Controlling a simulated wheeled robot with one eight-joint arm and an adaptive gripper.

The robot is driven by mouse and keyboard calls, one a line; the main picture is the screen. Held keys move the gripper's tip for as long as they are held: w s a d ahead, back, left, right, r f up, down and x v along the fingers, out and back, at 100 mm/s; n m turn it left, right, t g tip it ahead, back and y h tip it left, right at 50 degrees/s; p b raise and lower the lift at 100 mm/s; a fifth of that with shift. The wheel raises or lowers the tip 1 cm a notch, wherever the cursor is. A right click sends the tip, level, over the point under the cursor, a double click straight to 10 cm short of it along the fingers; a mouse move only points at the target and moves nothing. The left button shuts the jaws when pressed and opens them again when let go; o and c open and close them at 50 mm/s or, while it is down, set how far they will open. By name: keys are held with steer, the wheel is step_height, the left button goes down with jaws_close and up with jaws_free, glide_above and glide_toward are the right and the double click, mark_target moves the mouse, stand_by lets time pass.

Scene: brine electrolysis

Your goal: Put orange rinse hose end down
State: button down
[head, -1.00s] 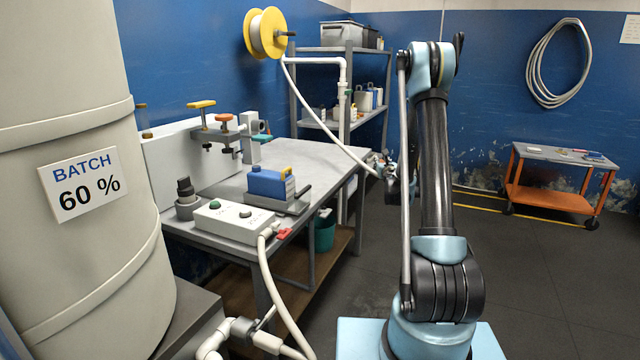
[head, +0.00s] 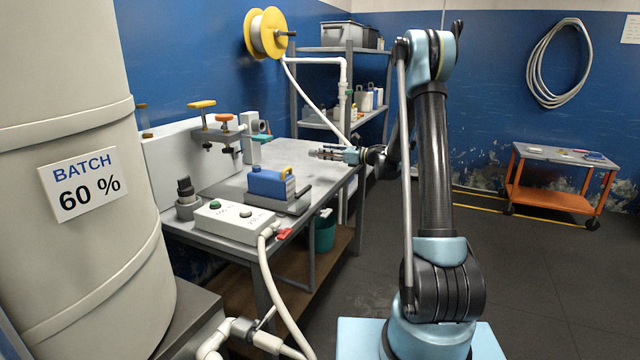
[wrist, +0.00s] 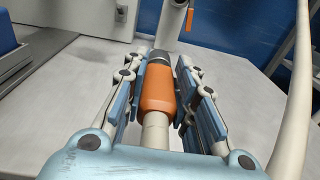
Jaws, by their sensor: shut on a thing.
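My gripper (head: 338,154) is over the right part of the grey workbench, at the end of my reaching arm. In the wrist view my gripper (wrist: 163,85) is shut on the orange rinse hose end (wrist: 158,90), with its blue finger pads on both sides. The orange sleeve has a dark tip pointing away from the wrist, and pale hose runs back under the wrist. In the head view the hose (head: 306,98) hangs from the yellow reel (head: 266,33) towards my gripper. I cannot tell how high the hose end is above the bench.
The workbench (head: 318,153) carries a blue container (head: 267,183), a white button box (head: 233,216) and a clamp stand (head: 220,137). A shelf (head: 340,125) stands behind. A white post (wrist: 168,22) is ahead of the hose tip. Bench surface between looks clear.

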mark_target(326, 181)
steer(key=shift+s+a+r+n+g, duration=0.25)
steer(key=shift+s+n+g, duration=0.05)
steer(key=shift+s+g, duration=0.1)
steer(key=shift+a+f, duration=0.1)
steer(key=shift+f, duration=4.75)
steer(key=c, duration=1.3)
jaws_free()
